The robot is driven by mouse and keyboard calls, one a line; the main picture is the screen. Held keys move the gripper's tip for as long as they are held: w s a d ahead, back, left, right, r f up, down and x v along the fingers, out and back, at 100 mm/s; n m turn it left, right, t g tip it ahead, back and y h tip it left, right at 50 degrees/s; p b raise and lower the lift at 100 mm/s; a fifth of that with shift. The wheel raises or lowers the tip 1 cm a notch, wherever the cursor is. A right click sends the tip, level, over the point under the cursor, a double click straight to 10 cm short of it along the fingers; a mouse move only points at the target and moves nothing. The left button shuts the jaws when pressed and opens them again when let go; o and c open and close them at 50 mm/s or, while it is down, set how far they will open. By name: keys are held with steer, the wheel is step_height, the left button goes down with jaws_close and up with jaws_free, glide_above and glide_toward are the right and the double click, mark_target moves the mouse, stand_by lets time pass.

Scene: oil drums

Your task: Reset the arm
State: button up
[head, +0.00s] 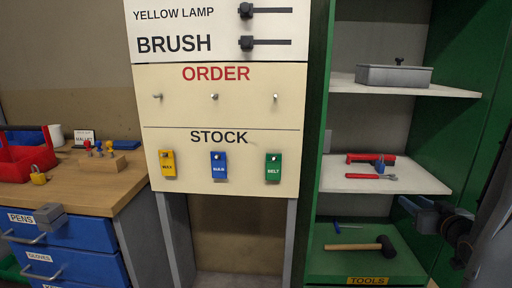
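My gripper (420,212) is at the right edge of the head view, dark grey and pointing left. It is in front of the green shelf unit (319,130), near the level of its middle shelf. I see nothing clearly held in it. The angle and the dark colour hide whether its fingers are apart. My dark arm runs off the right edge of the picture, so most of it is hidden.
A board (220,112) with ORDER pegs and STOCK tags fills the middle. A hammer (362,245), red tools (371,159) and a grey box (394,77) sit on the shelves. A wooden workbench (105,190) with a red toolbox (22,160) and blue drawers (75,265) stands left.

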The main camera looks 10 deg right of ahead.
steer(key=a+f+n+g+y+p, duration=0.1)
steer(key=a+f+g+p, duration=0.2)
steer(key=a+g, duration=0.85)
steer(key=s+a+r+g+y, duration=0.1)
steer(key=s+a, duration=0.4)
steer(key=a, duration=0.3)
steer(key=s+a+r+n+g+y+p, duration=0.1)
steer(key=s+a, duration=0.4)
steer(key=a, duration=0.3)
steer(key=s+a+r+g, duration=0.1)
steer(key=s+a, duration=0.4)
steer(key=a, duration=0.4)
steer(key=shift+s+y+p, duration=0.2)
steer(key=shift+y+p, duration=0.2)
steer(key=shift+g, duration=0.25)
steer(key=shift+c, duration=0.2)
steer(key=shift+c, duration=0.4)
